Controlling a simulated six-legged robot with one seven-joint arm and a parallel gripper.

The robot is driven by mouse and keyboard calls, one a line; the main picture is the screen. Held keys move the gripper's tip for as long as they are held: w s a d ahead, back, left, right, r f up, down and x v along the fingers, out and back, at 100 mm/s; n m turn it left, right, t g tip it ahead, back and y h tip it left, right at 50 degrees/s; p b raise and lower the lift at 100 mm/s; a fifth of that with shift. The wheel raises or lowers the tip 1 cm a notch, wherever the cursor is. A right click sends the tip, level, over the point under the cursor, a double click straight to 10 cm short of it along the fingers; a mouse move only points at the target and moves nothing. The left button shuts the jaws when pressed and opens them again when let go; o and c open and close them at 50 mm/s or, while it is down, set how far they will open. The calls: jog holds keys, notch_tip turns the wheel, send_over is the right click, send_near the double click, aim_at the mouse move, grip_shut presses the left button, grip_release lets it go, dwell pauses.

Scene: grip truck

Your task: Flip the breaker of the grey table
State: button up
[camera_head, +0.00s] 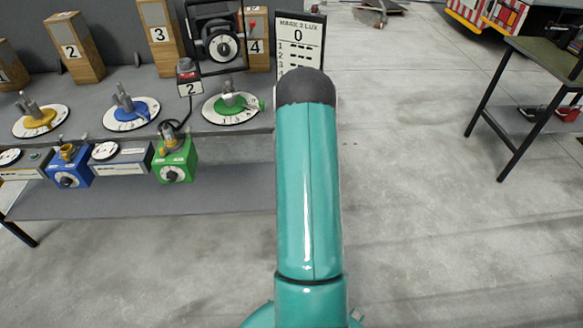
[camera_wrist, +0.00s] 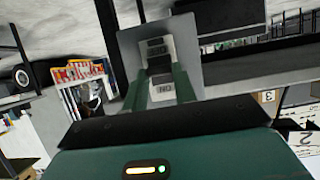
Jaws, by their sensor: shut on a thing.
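In the wrist view, the breaker is a grey plate (camera_wrist: 190,45) with a dark switch (camera_wrist: 158,66) in its middle. A pale label reading ON shows upside down below the switch, and another label above it is too blurred to read. My gripper (camera_wrist: 160,84) has its two green fingers in front of the plate, one on each side of the switch, and is shut on it. In the head view, a grey table (camera_head: 235,180) stands at the left; my teal arm hides part of its right side, and the gripper and breaker are not seen there.
Another dark table (camera_head: 540,55) stands at the right near a red-and-white vehicle (camera_head: 490,14). Bare concrete floor lies between.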

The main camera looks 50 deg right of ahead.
jog(key=y, duration=0.1)
jog(key=r+g+y, duration=0.1)
jog(key=g, duration=0.1)
jog(key=shift+w+d+r+y, duration=0.25)
jog(key=shift+r+y, duration=0.15)
jog(key=shift+w+d+r+g+y, duration=0.1)
jog(key=shift+d+r+g+y, duration=0.1)
jog(key=shift+g+y, duration=0.35)
jog(key=shift+w+d+r+g+y, duration=0.1)
jog(key=shift+r+g+y, duration=0.1)
jog(key=shift+g+y, duration=0.3)
jog(key=shift+c, duration=0.2)
jog(key=o, duration=1)
jog(key=v, duration=1.4)
